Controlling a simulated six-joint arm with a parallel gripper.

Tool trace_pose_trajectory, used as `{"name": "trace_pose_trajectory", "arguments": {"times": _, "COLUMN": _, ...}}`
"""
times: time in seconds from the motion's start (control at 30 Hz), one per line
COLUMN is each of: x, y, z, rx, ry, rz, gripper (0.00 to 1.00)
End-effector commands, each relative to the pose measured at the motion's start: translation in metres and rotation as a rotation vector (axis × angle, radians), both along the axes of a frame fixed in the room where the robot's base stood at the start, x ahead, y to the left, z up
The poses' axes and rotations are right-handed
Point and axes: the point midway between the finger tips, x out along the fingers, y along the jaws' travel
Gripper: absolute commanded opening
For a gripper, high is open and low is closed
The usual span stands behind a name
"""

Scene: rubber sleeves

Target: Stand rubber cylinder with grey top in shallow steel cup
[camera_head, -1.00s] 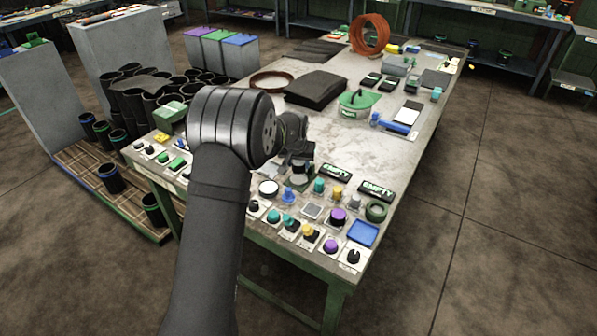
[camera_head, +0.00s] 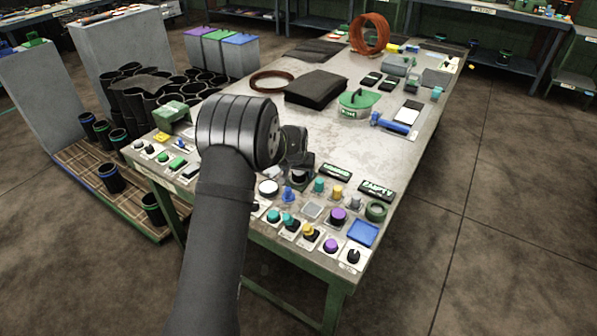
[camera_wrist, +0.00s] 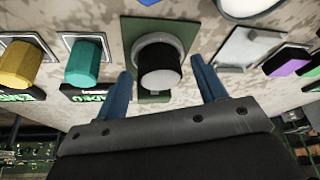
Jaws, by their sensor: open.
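In the wrist view a short black rubber cylinder (camera_wrist: 160,66) with a light grey end face stands upright between my fingers. It appears to sit within a pale round shallow cup (camera_wrist: 160,38) on a green plate; its base is hidden, so I cannot tell how deep it sits. My gripper (camera_wrist: 160,72) is open, with one blue finger on each side of the cylinder and a gap visible on both sides. In the head view my gripper (camera_head: 297,162) is low over the table, and the cylinder is mostly hidden behind it.
A teal knob (camera_wrist: 84,64) and a yellow knob (camera_wrist: 20,65) stand close beside it. A grey square plate (camera_wrist: 245,48) is on the other side. Several small caps crowd the table's near edge. The table's middle (camera_head: 320,125) is mostly clear.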

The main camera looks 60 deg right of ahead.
Motion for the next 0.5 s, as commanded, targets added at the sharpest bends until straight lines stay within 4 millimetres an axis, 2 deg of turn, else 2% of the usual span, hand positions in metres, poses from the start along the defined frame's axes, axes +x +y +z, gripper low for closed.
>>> {"name": "trace_pose_trajectory", "arguments": {"times": 0.13, "x": 0.000, "y": 0.000, "z": 0.002, "rx": -0.001, "ry": 0.000, "rz": 0.000, "gripper": 0.65}}
{"name": "trace_pose_trajectory", "arguments": {"times": 0.27, "x": -0.001, "y": 0.003, "z": 0.013, "rx": -0.001, "ry": 0.000, "rz": 0.000, "gripper": 0.65}}
{"name": "trace_pose_trajectory", "arguments": {"times": 0.5, "x": -0.008, "y": 0.019, "z": 0.055, "rx": -0.002, "ry": -0.001, "rz": 0.000, "gripper": 0.65}}
